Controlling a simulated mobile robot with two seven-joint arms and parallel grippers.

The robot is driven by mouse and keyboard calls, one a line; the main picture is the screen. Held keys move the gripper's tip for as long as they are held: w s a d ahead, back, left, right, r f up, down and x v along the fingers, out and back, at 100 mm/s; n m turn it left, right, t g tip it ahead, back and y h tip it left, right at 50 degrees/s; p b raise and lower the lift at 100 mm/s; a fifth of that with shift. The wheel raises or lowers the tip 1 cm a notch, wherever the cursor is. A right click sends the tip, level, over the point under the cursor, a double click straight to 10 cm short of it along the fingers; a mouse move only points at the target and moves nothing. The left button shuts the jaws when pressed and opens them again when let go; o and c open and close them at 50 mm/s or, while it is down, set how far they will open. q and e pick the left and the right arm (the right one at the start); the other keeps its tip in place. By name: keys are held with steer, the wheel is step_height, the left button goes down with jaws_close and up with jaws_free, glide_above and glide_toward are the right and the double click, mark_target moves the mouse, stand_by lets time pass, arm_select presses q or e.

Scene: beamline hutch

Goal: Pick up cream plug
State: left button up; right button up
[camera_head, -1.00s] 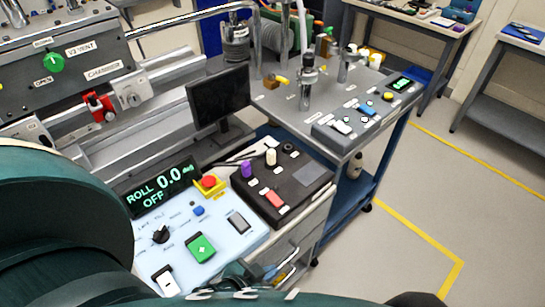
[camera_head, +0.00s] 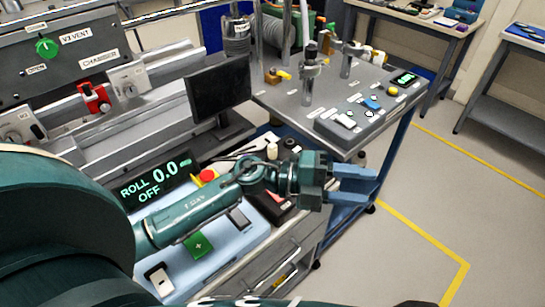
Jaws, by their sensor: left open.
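The cream plug (camera_head: 272,151) stands upright on the black box at the right end of the control bench, just beyond my left forearm. My left gripper (camera_head: 374,185) reaches in from the left across the bench. Its light blue fingers are apart and empty, pointing right, past the bench's right edge in the picture. The gripper is to the right of and nearer than the cream plug, not touching it. My left arm hides much of the black box, including the purple plug. My right gripper is not in view.
A dark monitor (camera_head: 218,90) stands behind the black box. The pale blue control panel (camera_head: 226,247) with a green switch (camera_head: 198,245) lies under my left arm. A grey table (camera_head: 285,98) with fittings stands beyond.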

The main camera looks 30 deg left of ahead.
arm_select(q)
steer(key=w+a+f+m+g+y+b, duration=0.1)
steer(key=w+a+f+m+g+y, duration=0.1)
steer(key=a+f+m+g+y, duration=0.25)
steer(key=t+y+b, duration=0.2)
steer(key=t+y, duration=0.1)
steer(key=y, duration=1)
glide_toward(272, 145)
steer(key=x, duration=0.4)
steer(key=shift+f, duration=0.25)
steer(key=shift+p+x, duration=0.8)
steer(key=shift+x, duration=2.25)
jaws_close()
